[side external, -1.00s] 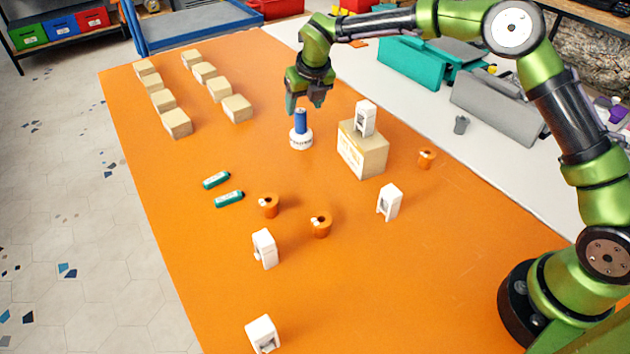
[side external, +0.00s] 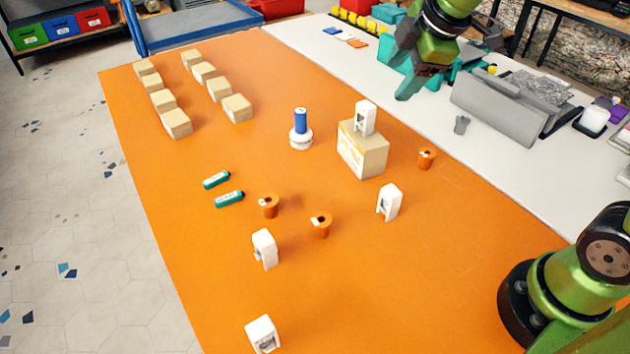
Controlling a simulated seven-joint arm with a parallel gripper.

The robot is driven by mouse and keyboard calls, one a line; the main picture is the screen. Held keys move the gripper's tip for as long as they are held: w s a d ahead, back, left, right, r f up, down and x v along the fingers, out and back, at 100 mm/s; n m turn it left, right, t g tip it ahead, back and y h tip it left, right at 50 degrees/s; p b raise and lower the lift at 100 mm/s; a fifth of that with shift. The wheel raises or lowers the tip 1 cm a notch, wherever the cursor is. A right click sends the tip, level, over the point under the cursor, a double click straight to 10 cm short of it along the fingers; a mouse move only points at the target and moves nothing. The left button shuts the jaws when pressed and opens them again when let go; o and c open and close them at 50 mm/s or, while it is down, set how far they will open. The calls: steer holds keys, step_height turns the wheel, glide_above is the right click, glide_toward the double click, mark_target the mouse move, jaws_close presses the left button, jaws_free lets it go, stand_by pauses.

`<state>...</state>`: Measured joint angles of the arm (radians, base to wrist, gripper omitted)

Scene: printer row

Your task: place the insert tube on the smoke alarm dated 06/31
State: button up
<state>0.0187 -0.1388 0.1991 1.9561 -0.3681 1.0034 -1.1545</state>
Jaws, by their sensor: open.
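A blue cylinder (side external: 301,121), which looks like the insert tube, stands upright on a round white disc-shaped body (side external: 301,141), which looks like a smoke alarm. The date on it is too small to read. My gripper (side external: 424,82) is open and empty. It is in the air at the upper right, well apart from the blue cylinder.
A cardboard box (side external: 362,150) with a white block (side external: 365,117) on top stands right of the cylinder. Other white blocks, orange spools (side external: 321,225), green tubes (side external: 229,198) and several small boxes (side external: 237,107) lie around. The orange table (side external: 420,290) is clear at the front right.

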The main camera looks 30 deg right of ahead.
steer(key=s+d+f+m+t+y, duration=0.1)
steer(key=s+d+f+m+y, duration=0.1)
steer(key=s+m, duration=1.2)
steer(key=shift+s+f+m+t, duration=0.15)
steer(key=shift+f+m+t, duration=0.2)
steer(key=shift+m, duration=1.15)
steer(key=shift+d+r, duration=0.1)
